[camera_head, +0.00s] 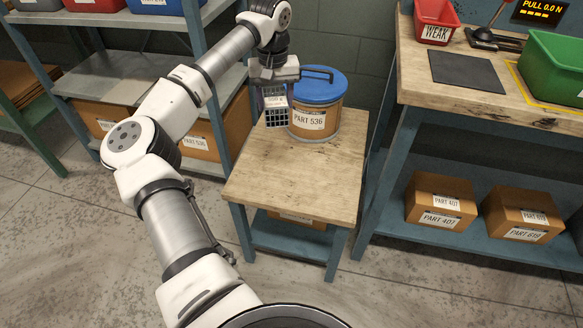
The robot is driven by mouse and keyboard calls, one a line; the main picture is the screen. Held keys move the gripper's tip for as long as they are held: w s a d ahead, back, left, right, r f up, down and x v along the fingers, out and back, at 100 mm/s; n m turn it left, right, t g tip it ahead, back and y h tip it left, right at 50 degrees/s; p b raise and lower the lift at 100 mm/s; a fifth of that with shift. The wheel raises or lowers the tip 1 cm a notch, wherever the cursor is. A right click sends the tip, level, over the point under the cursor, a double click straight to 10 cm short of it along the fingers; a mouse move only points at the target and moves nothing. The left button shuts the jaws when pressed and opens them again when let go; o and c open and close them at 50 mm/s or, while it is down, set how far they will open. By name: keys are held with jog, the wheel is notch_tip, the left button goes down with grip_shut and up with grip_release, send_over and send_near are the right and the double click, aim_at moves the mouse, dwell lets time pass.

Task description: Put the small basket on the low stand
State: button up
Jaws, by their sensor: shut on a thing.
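The small basket (277,117) is a dark open-grid basket with a pale label. My gripper (275,82) is shut on it from above, and the gripper body hides its upper part. The basket is over the back left part of the low stand (292,182), which has a wooden top and blue-grey legs. It is beside the left side of a drum. I cannot tell whether its bottom touches the stand top or hangs just above it.
The brown drum (316,118) with a blue lid, marked PART 536, stands at the back of the stand. The stand's front and middle are clear. A workbench (413,75) is at the right and a blue shelf rack (205,110) at the left.

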notch_tip(320, 180, down, 20)
jog(key=shift+r+b, duration=0.2)
jog(key=shift+b, duration=0.25)
jog(key=shift+s+f, duration=0.1)
jog(key=shift+f, duration=0.05)
jog(key=o, duration=1.4)
notch_tip(320, 180, up, 12)
jog(key=shift+d, duration=0.1)
